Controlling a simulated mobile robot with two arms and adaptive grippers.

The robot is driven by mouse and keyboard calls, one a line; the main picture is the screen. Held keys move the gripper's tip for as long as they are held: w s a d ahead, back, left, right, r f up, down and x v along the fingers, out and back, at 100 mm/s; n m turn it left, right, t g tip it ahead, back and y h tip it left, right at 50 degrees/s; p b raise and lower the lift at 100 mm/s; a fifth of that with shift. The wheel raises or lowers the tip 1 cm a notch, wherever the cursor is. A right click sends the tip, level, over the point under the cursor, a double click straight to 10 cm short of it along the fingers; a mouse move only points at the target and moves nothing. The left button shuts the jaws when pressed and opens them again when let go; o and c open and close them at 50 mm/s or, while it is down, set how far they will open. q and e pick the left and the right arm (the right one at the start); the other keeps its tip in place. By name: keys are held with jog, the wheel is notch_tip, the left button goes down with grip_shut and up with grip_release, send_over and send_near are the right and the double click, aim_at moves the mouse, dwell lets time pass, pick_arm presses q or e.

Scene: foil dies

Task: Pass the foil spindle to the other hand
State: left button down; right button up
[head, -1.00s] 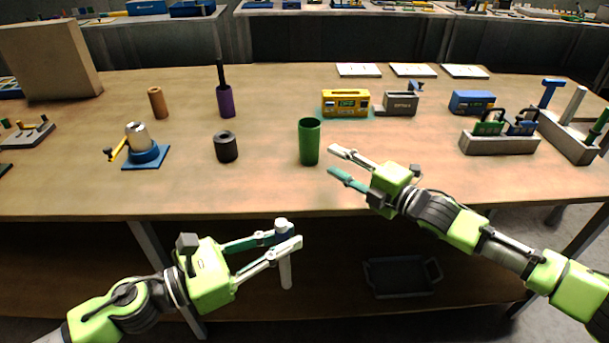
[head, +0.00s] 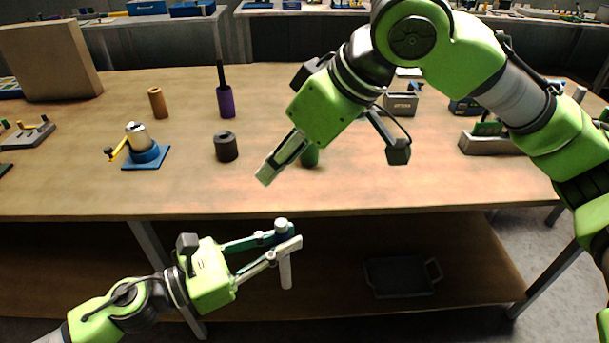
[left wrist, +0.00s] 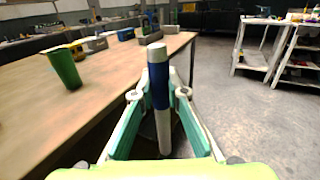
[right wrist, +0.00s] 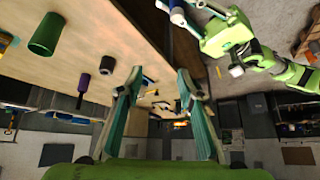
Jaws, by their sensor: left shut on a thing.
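The foil spindle (head: 286,272) is a white rod with a blue band. My left gripper (head: 284,241) is shut on it, in front of the table's front edge, and holds it roughly upright. In the left wrist view the spindle (left wrist: 158,88) stands between the two fingers, its blue band at their tips. My right gripper (right wrist: 155,84) is open and empty. In the head view it hangs over the table's front part, above and apart from the spindle. The right wrist view shows the spindle (right wrist: 177,14) at the top edge, beside my left gripper.
A green cup (head: 311,158) stands partly hidden behind my right gripper. A dark cylinder (head: 226,147), a purple spindle (head: 226,100) and a blue-based stand (head: 146,155) are at the left. A grey tray (head: 402,278) lies on the lower shelf. The space before the table edge is free.

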jog(key=h, duration=0.2)
send_near(280, 222)
notch_tip(280, 222, up, 3)
jog(key=m, duration=0.1)
jog(key=shift+g, duration=0.4)
jog(key=x, duration=0.8)
jog(key=d+x, duration=0.1)
jog(key=x, duration=0.2)
jog(key=shift+a+f, duration=0.2)
jog(key=shift+f, duration=0.35)
grip_shut()
pick_arm(q)
jog(key=c, duration=1.9)
grip_release()
jog(key=shift+a, duration=0.1)
